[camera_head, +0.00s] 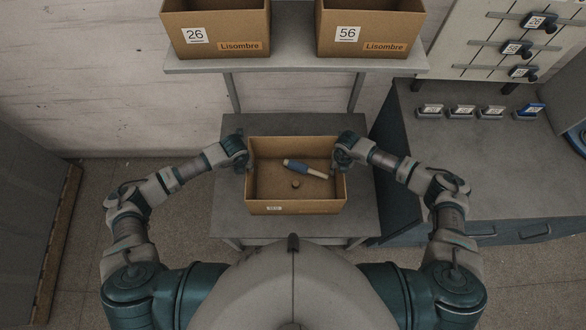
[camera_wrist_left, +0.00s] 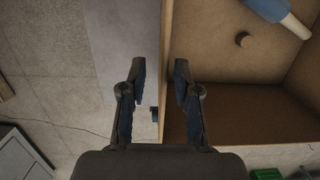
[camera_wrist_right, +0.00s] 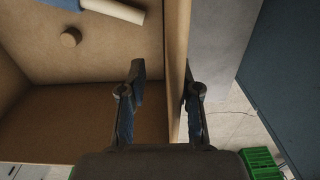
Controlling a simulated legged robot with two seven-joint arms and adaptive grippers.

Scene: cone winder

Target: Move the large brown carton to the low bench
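The large brown carton (camera_head: 296,207) is open-topped and appears to sit level on the low grey bench (camera_head: 229,205). Inside lie a blue-and-cream cylindrical object (camera_head: 305,168) and a small round brown piece (camera_head: 295,184). My left gripper (camera_head: 243,163) is at the carton's left wall; in the left wrist view its fingers (camera_wrist_left: 160,80) stand apart on either side of that wall (camera_wrist_left: 167,60). My right gripper (camera_head: 347,160) is at the right wall; in the right wrist view its fingers (camera_wrist_right: 163,80) stand apart around that wall (camera_wrist_right: 177,60). Contact with the walls is unclear.
A higher shelf (camera_head: 295,65) behind holds two cartons, labelled 26 (camera_head: 215,30) and 56 (camera_head: 370,30). A grey counter (camera_head: 480,165) with small labelled blocks stands at the right. A dark cabinet (camera_head: 30,200) stands at the left. Bare bench shows around the carton.

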